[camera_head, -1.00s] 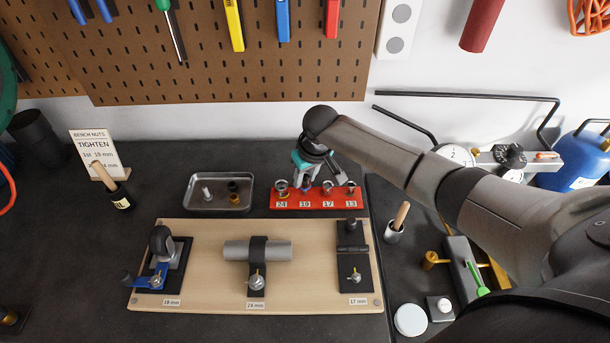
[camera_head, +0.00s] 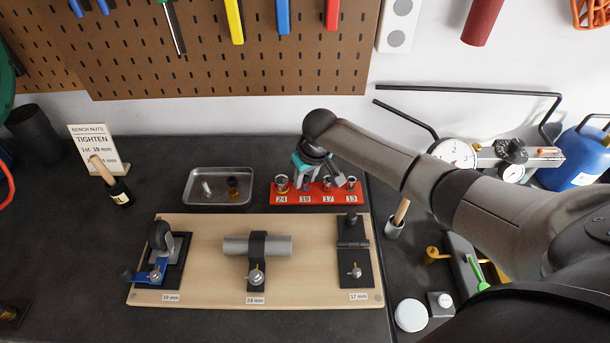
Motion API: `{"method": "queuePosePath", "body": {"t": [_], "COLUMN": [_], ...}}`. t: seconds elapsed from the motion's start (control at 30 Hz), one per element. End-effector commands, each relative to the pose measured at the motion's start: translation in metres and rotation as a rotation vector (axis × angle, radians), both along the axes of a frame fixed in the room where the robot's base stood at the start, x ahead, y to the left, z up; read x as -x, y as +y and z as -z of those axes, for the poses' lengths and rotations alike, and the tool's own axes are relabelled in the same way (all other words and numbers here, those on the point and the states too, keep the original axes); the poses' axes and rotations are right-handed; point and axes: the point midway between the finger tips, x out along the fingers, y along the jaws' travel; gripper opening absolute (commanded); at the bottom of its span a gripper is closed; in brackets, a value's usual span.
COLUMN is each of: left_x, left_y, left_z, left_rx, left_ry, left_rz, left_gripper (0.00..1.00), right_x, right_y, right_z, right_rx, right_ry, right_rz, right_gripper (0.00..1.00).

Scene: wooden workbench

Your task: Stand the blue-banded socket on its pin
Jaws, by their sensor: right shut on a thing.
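The red socket rail (camera_head: 313,197) lies at the back of the bench with labels 24, 19, 17 and 13. My right gripper (camera_head: 308,182) is over the 19 place and is shut on the blue-banded socket (camera_head: 306,187). The socket is small and partly hidden by the fingers. It is at or just above the 19 place; I cannot tell whether it rests fully on the pin. Other sockets stand at the 24 (camera_head: 282,184), 17 (camera_head: 327,184) and 13 (camera_head: 351,183) places. My left gripper is not in view.
A metal tray (camera_head: 218,203) with small parts lies left of the rail. A wooden board (camera_head: 205,222) with several clamped fixtures lies in front. A dial gauge (camera_head: 453,155) is at right.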

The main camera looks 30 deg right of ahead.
Motion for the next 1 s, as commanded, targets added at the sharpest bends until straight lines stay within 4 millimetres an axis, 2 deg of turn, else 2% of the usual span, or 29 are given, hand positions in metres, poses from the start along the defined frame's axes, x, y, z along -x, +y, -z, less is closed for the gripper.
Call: {"method": "queuePosePath", "body": {"t": [0.87,0.9,1.0], "left_x": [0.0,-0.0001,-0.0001], "left_y": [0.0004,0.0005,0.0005], "left_z": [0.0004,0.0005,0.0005], "left_rx": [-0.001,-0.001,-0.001], "left_ry": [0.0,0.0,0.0], "left_rz": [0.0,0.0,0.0], "left_gripper": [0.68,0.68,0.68], "right_x": [0.0,-0.0001,0.0], "right_y": [0.0,0.0,0.0], "right_z": [0.0074,0.0073,0.0073], "right_rx": [0.0,0.0,0.0], "right_ry": [0.0,0.0,0.0], "right_rz": [0.0,0.0,0.0], "right_gripper": [0.0,0.39,0.5]}}
